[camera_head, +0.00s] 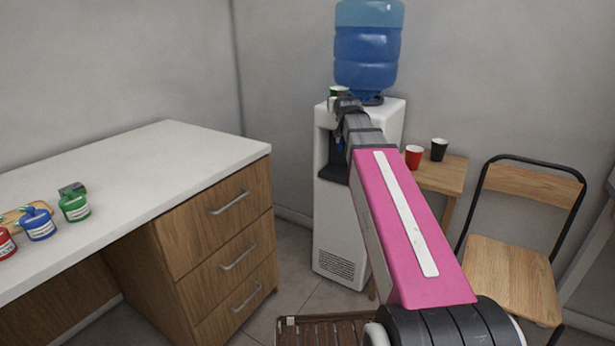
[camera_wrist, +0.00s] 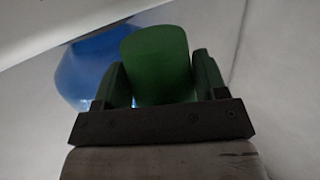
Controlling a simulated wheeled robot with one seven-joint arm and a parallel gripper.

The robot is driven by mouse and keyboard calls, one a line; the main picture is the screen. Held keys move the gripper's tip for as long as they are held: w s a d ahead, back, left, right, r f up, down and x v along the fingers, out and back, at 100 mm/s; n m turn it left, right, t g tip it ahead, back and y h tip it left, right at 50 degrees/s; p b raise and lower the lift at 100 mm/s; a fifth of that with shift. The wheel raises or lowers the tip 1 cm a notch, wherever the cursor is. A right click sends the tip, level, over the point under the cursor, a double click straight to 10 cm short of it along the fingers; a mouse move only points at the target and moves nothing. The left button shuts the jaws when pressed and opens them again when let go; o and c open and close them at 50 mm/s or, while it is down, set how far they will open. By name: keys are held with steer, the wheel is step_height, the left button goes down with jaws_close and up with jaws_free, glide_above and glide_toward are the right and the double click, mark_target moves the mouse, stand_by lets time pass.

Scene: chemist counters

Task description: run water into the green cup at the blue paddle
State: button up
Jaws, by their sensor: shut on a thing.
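The green cup (camera_wrist: 158,66) sits between the two fingers of my gripper (camera_wrist: 162,82) in the wrist view, and the gripper is shut on it. In the head view only a little of the green cup (camera_head: 335,92) shows, at the top front of the white water dispenser (camera_head: 332,229). My gripper (camera_head: 342,95) is there beside the big blue bottle (camera_head: 366,62). The blue paddle (camera_head: 340,143) shows as a small dark blue patch in the dispenser's recess, partly hidden by my arm. In the wrist view the blue bottle (camera_wrist: 82,68) is behind the cup.
A small wooden table (camera_head: 440,174) right of the dispenser holds a red cup (camera_head: 414,157) and a black cup (camera_head: 439,149). A folding chair (camera_head: 511,273) stands further right. A white-topped counter (camera_head: 130,165) at left holds red, blue and green jars.

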steer(key=shift+a, duration=0.35)
steer(key=shift+w+f, duration=0.1)
steer(key=shift+f, duration=0.05)
steer(key=a+f+m+g+h, duration=0.1)
steer(key=a+f+m+h, duration=0.1)
steer(key=f, duration=0.7)
steer(key=s+a+f+m+g+h, duration=0.1)
steer(key=f+h, duration=0.3)
steer(key=f, duration=0.6)
steer(key=s+a+f+m+h, duration=0.1)
steer(key=a+f+m+h, duration=0.2)
steer(key=f, duration=0.7)
steer(key=shift+a+f+m+g, duration=0.15)
steer(key=shift+m+g, duration=0.25)
steer(key=shift+d+r+x, duration=0.1)
steer(key=shift+r+x, duration=0.25)
steer(key=shift+x, duration=1.8)
steer(key=shift+d+r+x, duration=0.1)
steer(key=shift+r+x, duration=0.25)
steer(key=shift+x, duration=1.85)
steer(key=shift+r+x, duration=0.35)
steer(key=shift+x, duration=1.8)
steer(key=shift+r+x, duration=0.2)
steer(key=shift+x, duration=1.15)
